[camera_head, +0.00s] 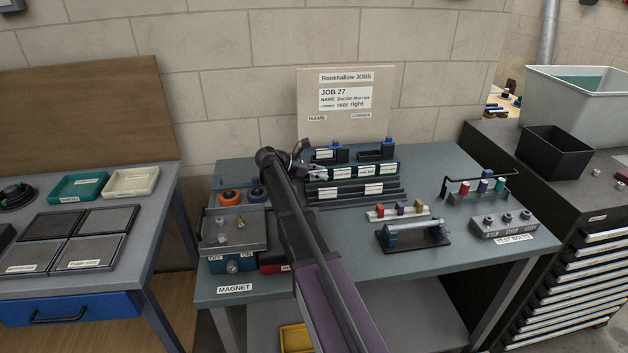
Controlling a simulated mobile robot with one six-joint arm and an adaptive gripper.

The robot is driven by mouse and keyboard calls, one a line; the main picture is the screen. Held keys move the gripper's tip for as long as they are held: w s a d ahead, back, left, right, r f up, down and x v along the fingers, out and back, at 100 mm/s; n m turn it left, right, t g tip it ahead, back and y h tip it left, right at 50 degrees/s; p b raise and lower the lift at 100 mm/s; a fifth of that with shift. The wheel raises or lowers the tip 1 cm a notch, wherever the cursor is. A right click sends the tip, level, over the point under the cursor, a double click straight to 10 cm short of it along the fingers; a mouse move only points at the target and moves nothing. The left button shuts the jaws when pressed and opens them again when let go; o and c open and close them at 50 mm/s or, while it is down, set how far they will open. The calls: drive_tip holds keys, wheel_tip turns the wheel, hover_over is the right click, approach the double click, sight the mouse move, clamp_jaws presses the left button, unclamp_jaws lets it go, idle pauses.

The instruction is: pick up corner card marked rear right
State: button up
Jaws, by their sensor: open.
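A dark tiered rack (390,189) stands at the back of the middle bench and holds several white cards. Their print is too small to read surely, so I cannot tell which card is marked rear right. One card (367,171) in the upper row may read "rear left". My gripper (307,163) is at the left end of the rack, close to its upper row. It is open, its fingers small and partly hidden by my arm. I cannot tell whether it touches the rack.
A job board (345,128) behind the rack reads "JOB 27" and corner "rear right". A magnet unit (233,230) stands left of my arm. A roller fixture (412,235), coloured blocks (402,210) and a test bolts block (503,225) stand to the right.

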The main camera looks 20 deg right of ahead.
clamp_jaws()
drive_tip(key=shift+r, duration=0.15)
idle(0.4)
wheel_tip(320, 180, up, 10)
drive_tip(key=p, duration=1)
idle(0.7)
